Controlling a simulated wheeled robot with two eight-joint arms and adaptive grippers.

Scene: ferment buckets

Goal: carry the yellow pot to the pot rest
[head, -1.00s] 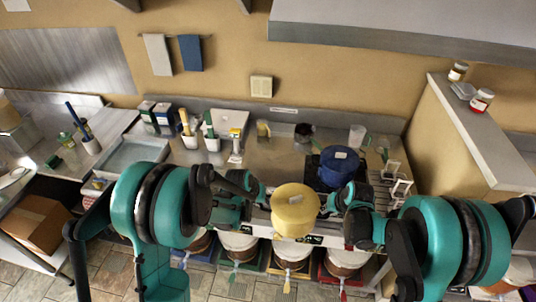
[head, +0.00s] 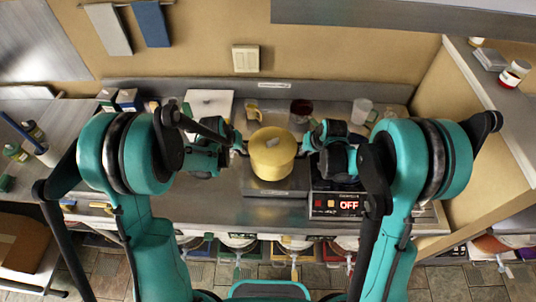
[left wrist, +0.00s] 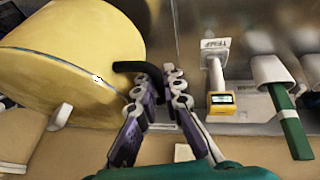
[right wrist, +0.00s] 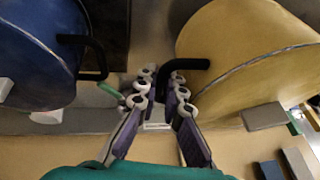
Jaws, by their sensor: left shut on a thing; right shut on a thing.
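The yellow pot (head: 271,153) is upright with its lid on, over the counter in the head view. My left gripper (head: 240,143) is shut on its left black handle, which shows in the left wrist view (left wrist: 130,66). My right gripper (head: 308,144) is shut on its right black handle, seen in the right wrist view (right wrist: 185,66). A dark grey flat slab (head: 275,191), perhaps the pot rest, shows below the pot. I cannot tell whether the pot touches it.
The blue pot (right wrist: 35,50) is close beside my right gripper. A control panel reading OFF (head: 347,205) is at the right front. A mug (head: 253,110), a dark red cup (head: 301,110) and a clear cup (head: 362,110) stand behind. Bare counter (head: 215,205) lies front left.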

